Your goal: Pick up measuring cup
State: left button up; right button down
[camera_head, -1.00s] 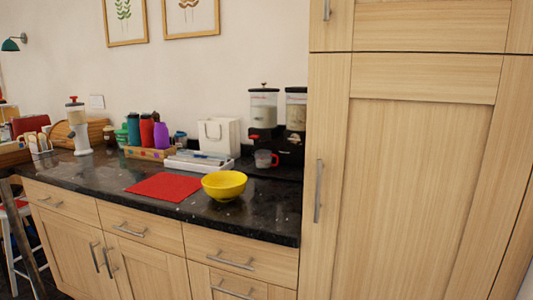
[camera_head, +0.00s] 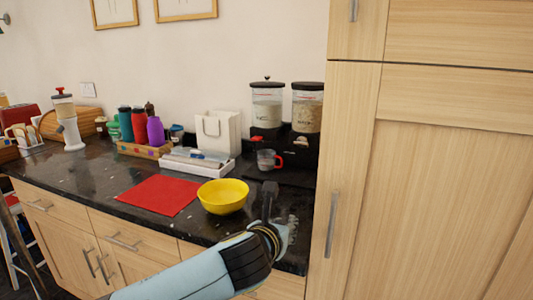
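The measuring cup (camera_head: 265,160) is small and clear with a red handle on its right side. It stands at the back of the dark counter, in front of the dry-food dispensers. My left gripper (camera_head: 268,188) reaches in over the counter's front edge, right of the yellow bowl and in front of the cup, apart from it. It is seen from behind and its fingers look dark against the dark counter, so I cannot tell its opening. My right gripper is not in view.
A yellow bowl (camera_head: 223,196) stands left of my gripper, beside a red mat (camera_head: 158,195). Two dispensers (camera_head: 266,105) stand behind the cup. A tall wooden cabinet (camera_head: 440,190) closes off the right side.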

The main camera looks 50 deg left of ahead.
aim_at(265, 158)
jog(key=i+j, duration=0.15)
jog(key=j, duration=0.15)
jog(key=i+j, duration=0.2)
jog(key=j, duration=0.15)
jog(key=i+j, duration=0.15)
jog(key=j, duration=0.15)
jog(key=i+j, duration=0.15)
jog(key=j, duration=0.2)
